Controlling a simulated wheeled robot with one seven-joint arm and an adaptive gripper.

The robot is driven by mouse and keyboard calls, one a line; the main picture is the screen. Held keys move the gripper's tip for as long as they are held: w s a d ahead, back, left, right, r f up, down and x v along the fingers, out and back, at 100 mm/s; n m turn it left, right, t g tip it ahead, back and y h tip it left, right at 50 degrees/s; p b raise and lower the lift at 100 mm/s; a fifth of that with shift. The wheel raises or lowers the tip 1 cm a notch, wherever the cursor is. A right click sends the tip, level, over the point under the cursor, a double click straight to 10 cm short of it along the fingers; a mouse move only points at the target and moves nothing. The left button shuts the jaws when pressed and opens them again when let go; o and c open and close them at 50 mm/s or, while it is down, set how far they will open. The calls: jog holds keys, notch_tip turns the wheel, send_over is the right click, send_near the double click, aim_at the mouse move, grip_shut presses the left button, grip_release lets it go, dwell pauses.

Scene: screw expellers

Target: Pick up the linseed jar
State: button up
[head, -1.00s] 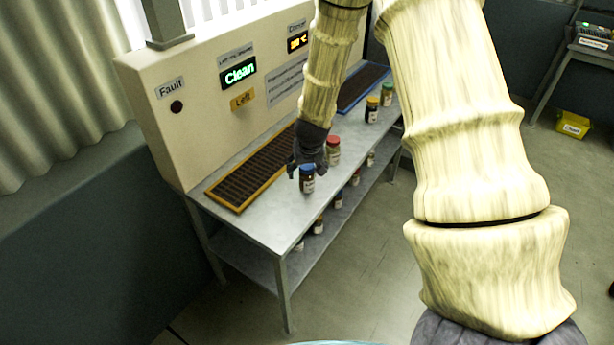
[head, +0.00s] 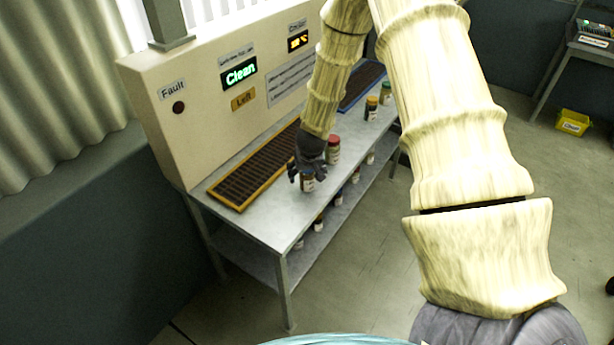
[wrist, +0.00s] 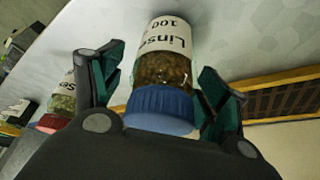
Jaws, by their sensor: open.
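The linseed jar (wrist: 165,70) is clear with brown seeds, a blue lid and a white label reading "Linse... 100". It stands on the grey metal bench, and in the head view the jar (head: 308,184) shows below my gripper (head: 307,172), which hides its lid. In the wrist view my gripper (wrist: 160,105) is open, with one green-padded finger on each side of the jar near the lid. The right finger is very close to the lid; I cannot tell if it touches.
A red-lidded jar (head: 333,150) stands close beside my gripper, also seen in the wrist view (wrist: 58,110). A yellow-framed grate (head: 238,190) lies left of the jar. Several jars are on the lower shelf (head: 262,262).

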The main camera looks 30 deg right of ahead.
jog(key=c, duration=1.3)
jog(key=shift+o, duration=0.2)
